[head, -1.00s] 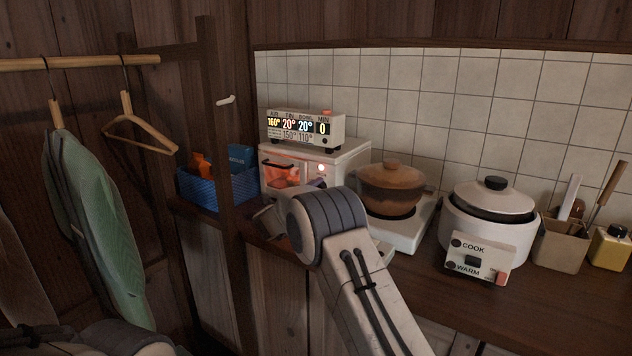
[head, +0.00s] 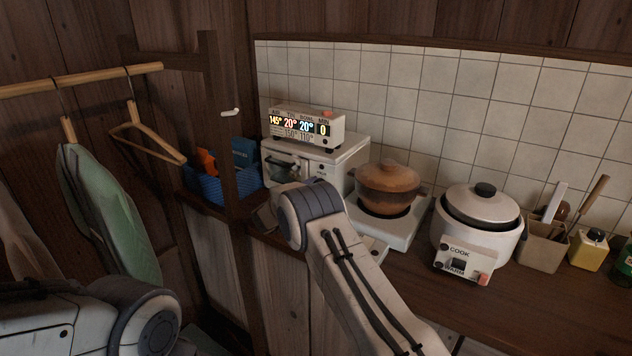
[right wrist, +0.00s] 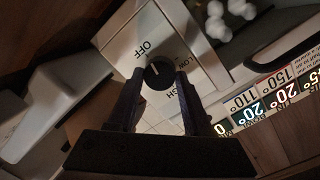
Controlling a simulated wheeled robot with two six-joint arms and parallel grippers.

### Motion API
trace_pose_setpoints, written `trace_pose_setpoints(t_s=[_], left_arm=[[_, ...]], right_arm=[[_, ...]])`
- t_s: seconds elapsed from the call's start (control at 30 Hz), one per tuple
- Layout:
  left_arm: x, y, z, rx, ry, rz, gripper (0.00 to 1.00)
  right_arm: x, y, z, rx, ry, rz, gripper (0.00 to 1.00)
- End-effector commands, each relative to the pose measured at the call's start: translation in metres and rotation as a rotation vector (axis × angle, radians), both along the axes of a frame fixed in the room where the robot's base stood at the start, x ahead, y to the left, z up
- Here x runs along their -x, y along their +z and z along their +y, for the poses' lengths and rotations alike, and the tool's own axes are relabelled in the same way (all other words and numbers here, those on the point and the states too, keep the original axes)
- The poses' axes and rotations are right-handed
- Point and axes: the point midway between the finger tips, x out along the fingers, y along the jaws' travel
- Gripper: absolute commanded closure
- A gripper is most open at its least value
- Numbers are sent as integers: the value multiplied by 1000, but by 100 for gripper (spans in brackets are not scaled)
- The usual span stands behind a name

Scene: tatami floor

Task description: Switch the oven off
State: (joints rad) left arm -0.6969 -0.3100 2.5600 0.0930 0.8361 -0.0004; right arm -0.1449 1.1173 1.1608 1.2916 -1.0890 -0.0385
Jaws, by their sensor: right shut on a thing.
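The white oven (head: 350,155) stands on the counter at the back left, its window dark and no lamp glow visible on its front. My right gripper (right wrist: 155,80) is shut on the oven's dark round knob (right wrist: 159,74) in the right wrist view. The knob's white mark points towards the OFF label (right wrist: 140,50); LOW and a partly covered HIGH label are also on the panel. In the head view my right arm hides the knob and gripper. My left arm shows at lower left, but its gripper is out of view.
A display box (head: 305,128) on the oven reads 145°, 20°, 20° and 0. A brown pot (head: 388,184) on a white burner and a rice cooker (head: 478,225) stand to the right. A wooden post (head: 228,140) and blue basket (head: 225,187) are close on the left.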

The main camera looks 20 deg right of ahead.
Motion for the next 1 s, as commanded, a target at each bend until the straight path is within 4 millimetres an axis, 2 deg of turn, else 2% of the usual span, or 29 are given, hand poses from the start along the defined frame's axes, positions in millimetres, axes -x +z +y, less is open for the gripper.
trace_pose_setpoints(t_s=[0.1, 0.4, 0.97, 1.0], left_arm=[[0, 9, 0, 0, 0, 0, 100], [0, 16, 0, 0, 0, 0, 100], [0, 17, 0, 0, 0, 0, 100], [0, 17, 0, 0, 0, 0, 100]], right_arm=[[0, 0, 1, 44, 1, 62, 100], [0, -1, 1, 115, 1, 151, 100], [-1, -1, 1, 130, 3, 169, 100], [-1, -1, 1, 130, 3, 169, 34]])
